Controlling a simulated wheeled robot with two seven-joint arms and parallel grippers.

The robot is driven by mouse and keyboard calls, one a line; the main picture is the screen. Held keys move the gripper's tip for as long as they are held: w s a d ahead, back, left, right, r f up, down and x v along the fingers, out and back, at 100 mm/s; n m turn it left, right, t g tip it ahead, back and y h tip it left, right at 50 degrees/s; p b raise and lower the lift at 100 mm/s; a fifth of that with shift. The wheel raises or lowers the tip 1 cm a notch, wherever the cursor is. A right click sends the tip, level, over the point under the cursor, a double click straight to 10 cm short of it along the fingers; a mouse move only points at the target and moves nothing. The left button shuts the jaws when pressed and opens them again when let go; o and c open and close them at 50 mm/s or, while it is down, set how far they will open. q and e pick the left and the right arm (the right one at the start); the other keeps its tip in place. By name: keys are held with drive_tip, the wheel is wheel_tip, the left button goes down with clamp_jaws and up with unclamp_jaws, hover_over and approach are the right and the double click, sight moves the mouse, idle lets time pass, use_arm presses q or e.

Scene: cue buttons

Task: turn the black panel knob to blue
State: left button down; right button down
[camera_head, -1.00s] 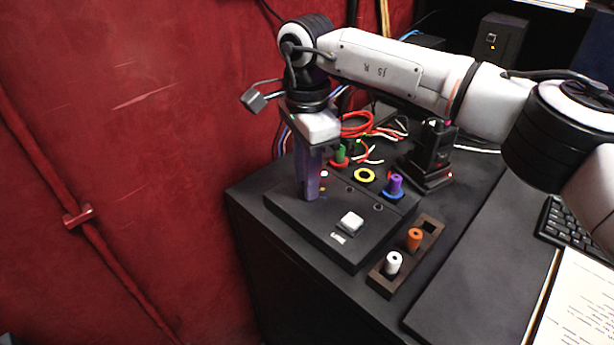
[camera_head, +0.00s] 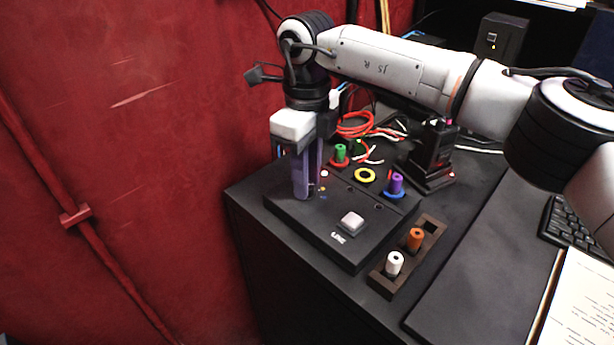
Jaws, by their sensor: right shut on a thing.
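The black panel (camera_head: 290,212) lies on the dark desk. The panel knob itself is hidden behind the fingers of my right gripper (camera_head: 309,195), which points down at the panel's left part and is shut on the knob. My left gripper is not in view.
Green (camera_head: 340,153) and purple (camera_head: 396,184) pegs stand in coloured rings behind the panel, beside an empty yellow ring (camera_head: 365,175). A wooden rack (camera_head: 412,262) holds white and orange pegs at right. Red cables (camera_head: 356,127) and a black device (camera_head: 433,150) lie behind.

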drive_tip(key=shift+m, duration=2.1)
drive_tip(key=c, duration=1.5)
unclamp_jaws()
wheel_tip(320, 180, up, 10)
drive_tip(key=shift+r, duration=0.2)
